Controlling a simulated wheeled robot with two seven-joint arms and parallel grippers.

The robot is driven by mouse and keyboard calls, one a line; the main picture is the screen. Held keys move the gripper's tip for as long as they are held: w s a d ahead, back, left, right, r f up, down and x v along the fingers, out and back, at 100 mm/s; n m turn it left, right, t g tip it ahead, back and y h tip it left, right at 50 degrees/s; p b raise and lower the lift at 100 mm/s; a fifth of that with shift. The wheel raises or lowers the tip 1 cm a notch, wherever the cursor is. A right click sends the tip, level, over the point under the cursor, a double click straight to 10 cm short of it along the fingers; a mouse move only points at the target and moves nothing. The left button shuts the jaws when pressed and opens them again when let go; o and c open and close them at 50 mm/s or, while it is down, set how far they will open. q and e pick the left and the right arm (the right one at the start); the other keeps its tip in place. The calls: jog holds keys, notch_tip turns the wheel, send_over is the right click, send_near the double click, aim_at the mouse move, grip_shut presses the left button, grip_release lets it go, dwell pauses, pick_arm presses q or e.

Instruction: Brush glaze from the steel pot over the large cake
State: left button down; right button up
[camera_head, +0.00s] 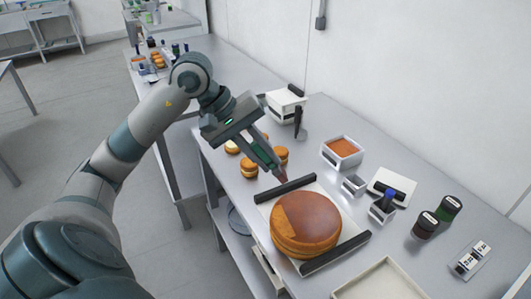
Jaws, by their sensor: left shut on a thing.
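The large round cake (305,222) sits on a white board (335,205) with dark bars at two ends. Most of its top is a darker, smooth brown; a patch at the left is lighter. My left gripper (268,158) is shut on a slim tool, seemingly the brush, whose reddish-brown tip (283,175) points down by the board's upper dark bar, up and left of the cake. Its handle is mostly hidden by the fingers. A small square steel pot (354,186) stands right of the board; its contents are unclear. My right gripper is out of view.
A square container with orange-brown filling (342,162), a steel holder with a blue-topped item (381,214), dark jars (425,225) and a pale tray (380,284) crowd the right side. Small filled rounds (249,168) stand behind my gripper. A wall bounds the table's far right.

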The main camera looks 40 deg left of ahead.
pick_arm(q)
jog(key=shift+f+b, duration=0.4)
jog(key=shift+f, duration=1.1)
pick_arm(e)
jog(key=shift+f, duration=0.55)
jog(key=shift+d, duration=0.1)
